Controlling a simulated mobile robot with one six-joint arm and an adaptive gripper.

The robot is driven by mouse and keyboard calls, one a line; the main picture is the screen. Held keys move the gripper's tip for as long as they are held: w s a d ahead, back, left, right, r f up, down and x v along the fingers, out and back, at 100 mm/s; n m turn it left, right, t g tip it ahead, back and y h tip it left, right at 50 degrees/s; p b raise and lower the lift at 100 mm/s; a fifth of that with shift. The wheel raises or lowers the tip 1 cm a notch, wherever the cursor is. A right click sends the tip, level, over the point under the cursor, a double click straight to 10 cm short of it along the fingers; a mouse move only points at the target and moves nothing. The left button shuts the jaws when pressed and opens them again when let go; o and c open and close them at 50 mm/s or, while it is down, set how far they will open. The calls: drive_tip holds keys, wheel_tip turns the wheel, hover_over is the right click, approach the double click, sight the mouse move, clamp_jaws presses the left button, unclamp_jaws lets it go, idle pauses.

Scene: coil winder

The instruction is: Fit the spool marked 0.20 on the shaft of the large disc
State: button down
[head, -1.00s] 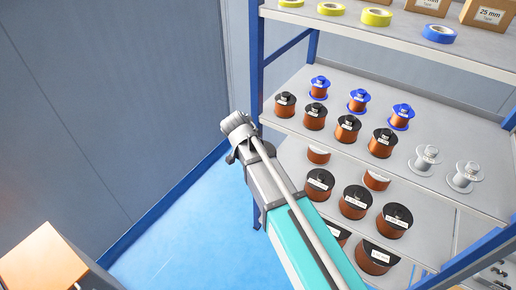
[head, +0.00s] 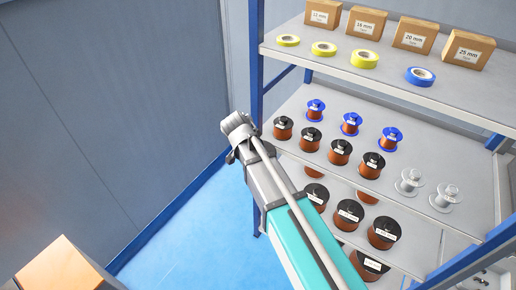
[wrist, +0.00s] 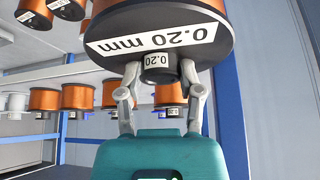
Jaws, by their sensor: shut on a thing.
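The spool marked 0.20 (wrist: 165,14) fills the top of the wrist view. It has copper-coloured wire, a dark flange with a white "0.20 mm" label that reads upside down, and a small dark hub labelled 0.20. My gripper (wrist: 160,72) is shut on that hub, one finger on each side. The spool is clear of the shelves behind it. I cannot make out this spool or my gripper's fingers in the head view, where part of my arm shows. The large disc and its shaft are in neither view.
A shelf rack stands at right in the head view, its middle shelf (head: 425,165) holding black, blue and clear spools. The upper shelf (head: 345,62) holds tape rolls and boxes. An orange-brown box-like thing (head: 65,272) is at lower left. Blue floor (head: 205,235) is clear between.

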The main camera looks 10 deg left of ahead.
wheel_tip(320, 180, up, 16)
drive_tip(key=p, duration=1.4)
drive_tip(key=shift+f+p, duration=0.15)
drive_tip(key=shift+p, duration=0.25)
drive_tip(key=shift+a, duration=0.15)
